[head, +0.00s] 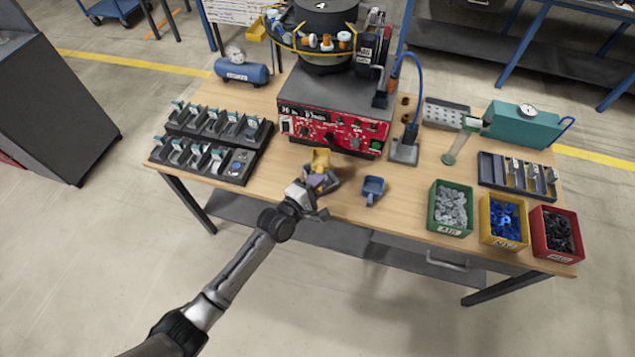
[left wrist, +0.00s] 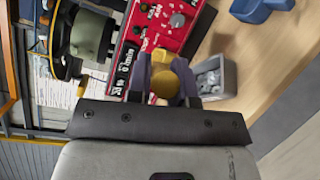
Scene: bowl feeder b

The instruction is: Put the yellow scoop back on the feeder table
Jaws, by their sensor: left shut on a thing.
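The yellow scoop (head: 320,159) is in my left gripper (head: 318,188) near the front edge of the feeder table (head: 240,185). In the left wrist view, the purple fingers of my left gripper (left wrist: 165,80) are shut on the yellow scoop, whose rounded handle end (left wrist: 164,83) shows between them. The fingers hide much of the scoop. I cannot tell whether the scoop touches the table. My right gripper is not in view.
A grey bin with grey pieces (left wrist: 213,76) is beside the fingers. A blue scoop (head: 373,188) lies to the right. The red control panel (head: 333,130) stands behind. Green (head: 449,225), yellow (head: 502,240) and red (head: 556,250) bins stand at the right.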

